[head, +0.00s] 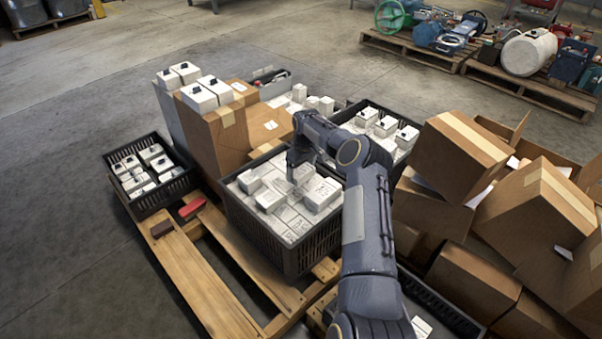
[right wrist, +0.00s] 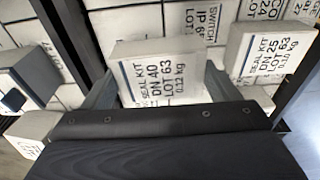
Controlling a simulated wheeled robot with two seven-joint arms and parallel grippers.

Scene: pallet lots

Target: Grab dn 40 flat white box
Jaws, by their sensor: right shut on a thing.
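The flat white box marked "SEAL KIT DN 40 LOT 63" (right wrist: 158,72) is between the two fingers of my right gripper (right wrist: 157,88) in the right wrist view. The fingers are closed on its left and right sides. In the head view my right gripper (head: 301,170) is low over the black crate (head: 290,254) of white boxes. My arm partly hides the spot, and I cannot tell whether the box is clear of the boxes below. A similar box marked "DN 25 LOT 63" (right wrist: 270,52) lies just right of it. My left gripper is not in view.
A smaller black crate (head: 168,198) of white boxes stands at the left. Tall brown cartons (head: 232,135) stand behind the middle crate. Stacked brown cartons (head: 459,155) crowd my arm's right side. The wooden pallet (head: 215,285) has bare slats in front.

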